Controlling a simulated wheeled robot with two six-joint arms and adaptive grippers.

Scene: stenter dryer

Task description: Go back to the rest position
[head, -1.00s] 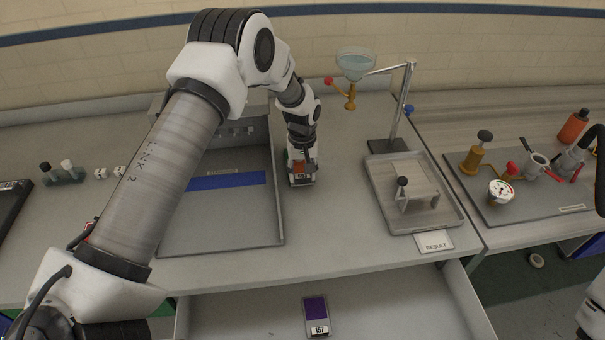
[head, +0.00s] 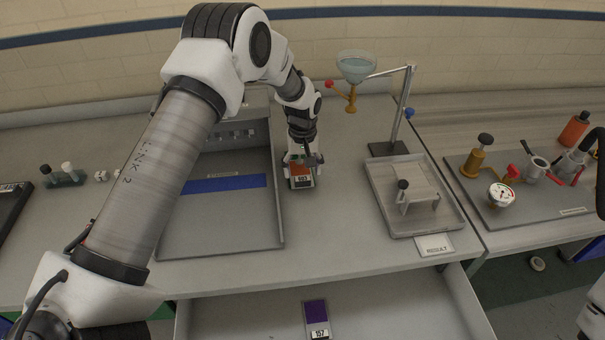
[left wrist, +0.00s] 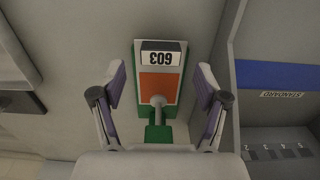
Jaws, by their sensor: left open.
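My left gripper (head: 302,162) is open above the bench, just right of the grey tray box. Below it a card labelled 603 (head: 301,180), with an orange patch, lies on the bench. In the left wrist view the 603 card (left wrist: 160,88) sits between the spread fingers of the gripper (left wrist: 160,88), with gaps on both sides, on or against a green piece (left wrist: 160,133). My left arm reaches across the head view from the lower left. The right gripper is not in view.
The grey tray box (head: 222,225) has a blue strip (head: 225,183). A tray (head: 445,222) with a small stand is at right, near the RESULT label (head: 434,245). A funnel stand (head: 399,110) rises behind. The open drawer (head: 250,322) holds a purple card 157 (head: 316,314).

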